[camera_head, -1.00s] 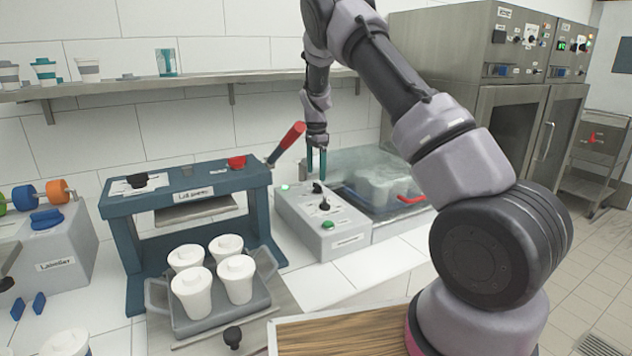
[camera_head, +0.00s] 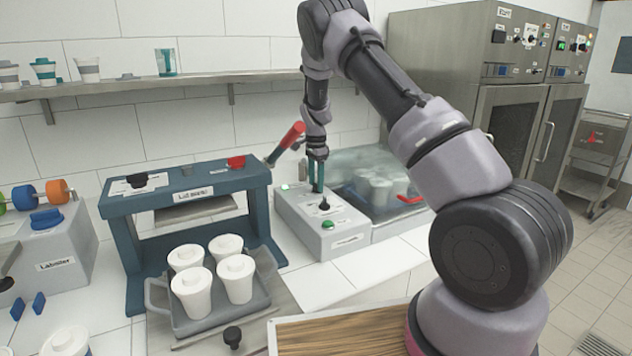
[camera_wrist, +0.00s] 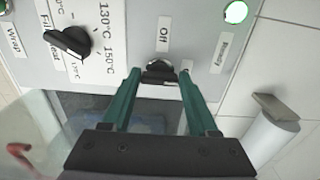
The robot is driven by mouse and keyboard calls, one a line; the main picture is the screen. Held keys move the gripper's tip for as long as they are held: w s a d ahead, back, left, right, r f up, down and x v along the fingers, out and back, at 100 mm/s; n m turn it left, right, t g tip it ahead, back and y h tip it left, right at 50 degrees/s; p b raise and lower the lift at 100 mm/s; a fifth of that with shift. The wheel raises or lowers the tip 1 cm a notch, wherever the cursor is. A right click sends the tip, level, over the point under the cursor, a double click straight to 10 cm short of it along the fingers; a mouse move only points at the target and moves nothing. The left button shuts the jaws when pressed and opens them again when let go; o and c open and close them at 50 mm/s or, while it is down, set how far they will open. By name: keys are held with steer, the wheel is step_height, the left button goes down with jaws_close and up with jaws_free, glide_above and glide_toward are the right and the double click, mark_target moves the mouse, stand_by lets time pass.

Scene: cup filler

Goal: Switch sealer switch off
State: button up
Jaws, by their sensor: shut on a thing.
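My gripper (camera_head: 317,188) reaches down to the top of a grey control box (camera_head: 300,226) in the middle of the counter. In the wrist view my two green fingers (camera_wrist: 158,74) stand on either side of a small black switch (camera_wrist: 160,71) and are shut on it. The word "Off" is printed beside this switch. The fingers hide part of the switch, and I cannot tell its exact position. A lit green lamp (camera_wrist: 236,12) marked "Ready" is nearby.
A black temperature dial (camera_wrist: 70,41) is beside the switch; it also shows in the head view (camera_head: 324,205). A green button (camera_head: 328,225) is at the box's front. A clear-lidded chamber with a red handle (camera_head: 410,199) adjoins right. A blue press (camera_head: 196,181) with a red lever (camera_head: 288,142) stands left.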

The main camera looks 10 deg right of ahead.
steer(key=n, duration=0.9)
steer(key=shift+s+d, duration=0.1)
steer(key=shift+d, duration=0.05)
steer(key=n, duration=0.4)
steer(key=shift+n, duration=0.3)
steer(key=shift+d+n, duration=0.15)
steer(key=shift+n, duration=2.05)
steer(key=o, duration=1.4)
